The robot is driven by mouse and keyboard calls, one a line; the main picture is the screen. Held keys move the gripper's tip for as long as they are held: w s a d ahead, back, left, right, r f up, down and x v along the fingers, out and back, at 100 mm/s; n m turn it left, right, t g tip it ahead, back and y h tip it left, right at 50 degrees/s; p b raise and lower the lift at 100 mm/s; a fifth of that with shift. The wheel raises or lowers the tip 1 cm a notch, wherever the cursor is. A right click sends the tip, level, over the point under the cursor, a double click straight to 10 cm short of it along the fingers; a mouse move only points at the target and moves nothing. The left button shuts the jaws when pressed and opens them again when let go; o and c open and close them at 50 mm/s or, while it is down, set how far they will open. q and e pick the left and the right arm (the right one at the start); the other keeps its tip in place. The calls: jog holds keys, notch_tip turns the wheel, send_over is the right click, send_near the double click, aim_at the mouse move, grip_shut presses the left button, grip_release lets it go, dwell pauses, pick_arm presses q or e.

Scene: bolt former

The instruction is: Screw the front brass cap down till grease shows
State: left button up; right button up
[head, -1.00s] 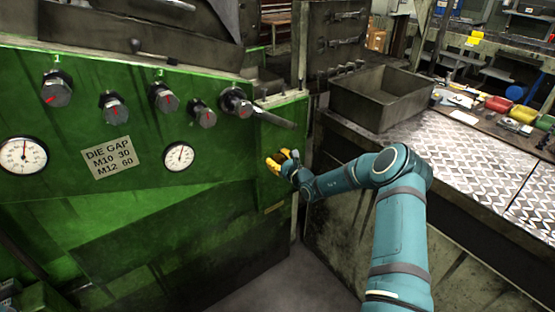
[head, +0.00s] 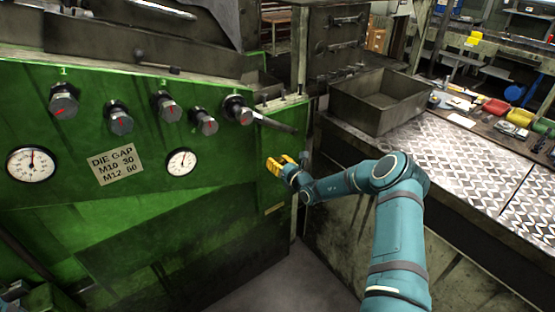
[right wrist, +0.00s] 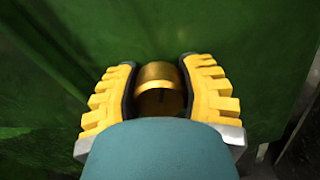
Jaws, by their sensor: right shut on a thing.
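The brass cap (right wrist: 160,88) is a short, round, gold-coloured cap on the green machine front. In the right wrist view it sits between the two yellow fingers of my right gripper (right wrist: 160,98), which are shut on its sides. In the head view my right gripper (head: 281,164) is at the right end of the green panel, below the long handle, and it hides the cap. I cannot make out any grease. My left gripper is not in view.
The green panel (head: 225,165) carries several knobs, two white gauges and a DIE GAP plate (head: 115,165). A grey lever (head: 272,122) juts out above my right gripper. A metal bin (head: 380,100) stands on the bench to the right.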

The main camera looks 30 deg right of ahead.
jog(key=m+p, duration=0.2)
jog(key=m, duration=0.3)
jog(key=shift+m, duration=0.3)
jog(key=m+p, duration=0.1)
jog(key=m, duration=0.3)
jog(key=shift+m, duration=0.7)
jog(key=o, duration=1.2)
jog(key=s+d, duration=0.1)
jog(key=s, duration=1.1)
